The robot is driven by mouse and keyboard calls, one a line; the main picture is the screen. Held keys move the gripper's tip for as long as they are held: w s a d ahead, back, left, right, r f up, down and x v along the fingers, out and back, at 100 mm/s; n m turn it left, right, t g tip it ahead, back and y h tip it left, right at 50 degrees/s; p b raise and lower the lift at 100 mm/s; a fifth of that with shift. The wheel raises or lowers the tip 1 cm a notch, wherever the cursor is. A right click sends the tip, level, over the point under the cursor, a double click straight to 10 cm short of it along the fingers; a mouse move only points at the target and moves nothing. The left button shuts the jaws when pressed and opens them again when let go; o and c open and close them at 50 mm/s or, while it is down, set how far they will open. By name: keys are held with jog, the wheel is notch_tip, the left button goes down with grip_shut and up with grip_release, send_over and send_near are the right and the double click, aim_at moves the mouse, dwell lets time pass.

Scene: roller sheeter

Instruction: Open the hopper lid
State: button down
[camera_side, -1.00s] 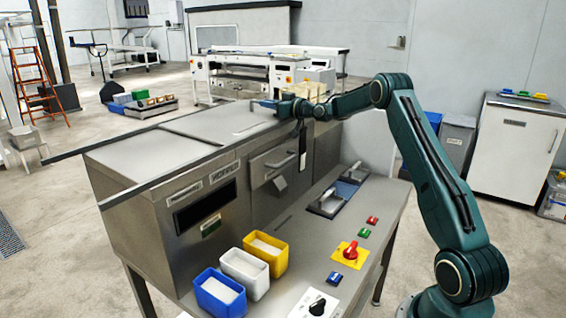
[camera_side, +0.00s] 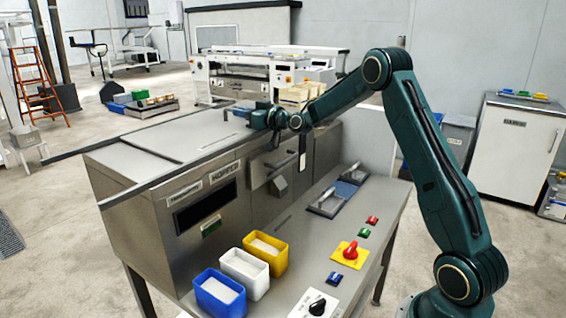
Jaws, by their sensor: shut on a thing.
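The hopper lid (camera_side: 180,134) is a flat grey metal panel on top of the steel sheeter (camera_side: 130,190). It lies level between dark rails, and its left edge shows as a dark seam across the top. My gripper (camera_side: 238,113) is at the lid's right end, low over the top surface, and is shut on the lid's edge or grip. The exact point of contact is small and partly hidden by the gripper. My wrist and arm hide part of the top to the right, so I cannot see into the hopper.
Blue (camera_side: 219,300), white (camera_side: 245,282) and yellow (camera_side: 266,260) bins stand on the front shelf. The dark rail (camera_side: 75,152) extends past the machine's left end.

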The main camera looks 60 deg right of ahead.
jog(key=a, duration=1.6)
jog(key=c, duration=1.5)
grip_release()
jog(key=shift+o, duration=0.2)
jog(key=s, duration=1.3)
jog(key=shift+s, duration=0.4)
